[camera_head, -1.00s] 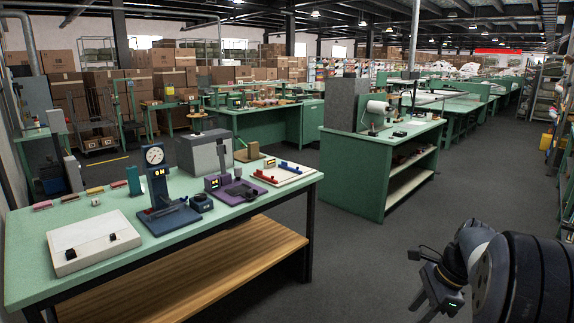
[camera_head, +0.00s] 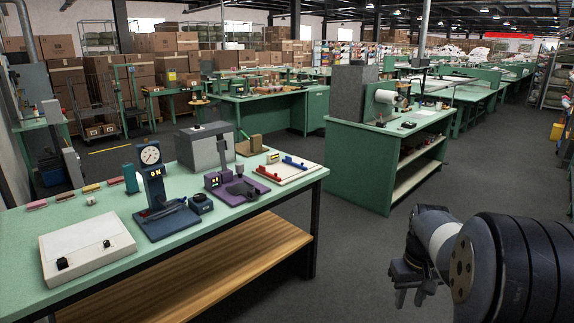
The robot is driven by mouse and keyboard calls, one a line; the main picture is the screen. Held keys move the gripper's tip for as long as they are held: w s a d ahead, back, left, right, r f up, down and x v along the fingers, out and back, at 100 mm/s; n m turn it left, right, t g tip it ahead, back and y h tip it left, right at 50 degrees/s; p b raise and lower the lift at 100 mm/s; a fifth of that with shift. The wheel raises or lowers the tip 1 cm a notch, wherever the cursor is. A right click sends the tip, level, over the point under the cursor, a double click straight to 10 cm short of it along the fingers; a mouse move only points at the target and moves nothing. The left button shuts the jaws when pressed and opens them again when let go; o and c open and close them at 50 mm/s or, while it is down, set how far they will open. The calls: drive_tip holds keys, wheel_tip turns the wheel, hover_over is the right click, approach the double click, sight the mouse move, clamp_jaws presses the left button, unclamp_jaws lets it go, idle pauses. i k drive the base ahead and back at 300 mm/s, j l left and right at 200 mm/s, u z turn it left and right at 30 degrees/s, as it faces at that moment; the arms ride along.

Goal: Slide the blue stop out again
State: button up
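A pale board (camera_head: 288,176) lies near the right end of the green bench. A blue bar (camera_head: 296,163), the likeliest blue stop, sits along its far right part. A red bar (camera_head: 268,174) lies on the board's near left part. How far the blue bar is slid in or out is too small to tell. My gripper (camera_head: 410,298) hangs at the lower right over the floor, well right of the bench and apart from everything. Its dark fingers point down and look apart, with nothing between them.
The green bench (camera_head: 110,207) also holds a purple fixture (camera_head: 236,191), a dark blue dial gauge stand (camera_head: 165,219), a grey box (camera_head: 206,148) and a white panel with knobs (camera_head: 88,247). A green cabinet (camera_head: 360,168) stands behind on the right. Floor between is clear.

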sight(288, 160)
drive_tip(key=i+l, duration=0.1)
drive_tip(key=i, duration=0.6)
drive_tip(key=i+l, duration=0.1)
drive_tip(key=i, duration=1.35)
drive_tip(key=i+l+u, duration=0.25)
drive_tip(key=i+u, duration=0.2)
drive_tip(key=i, duration=0.15)
drive_tip(key=i+l+u, duration=0.9)
drive_tip(key=i+l, duration=0.15)
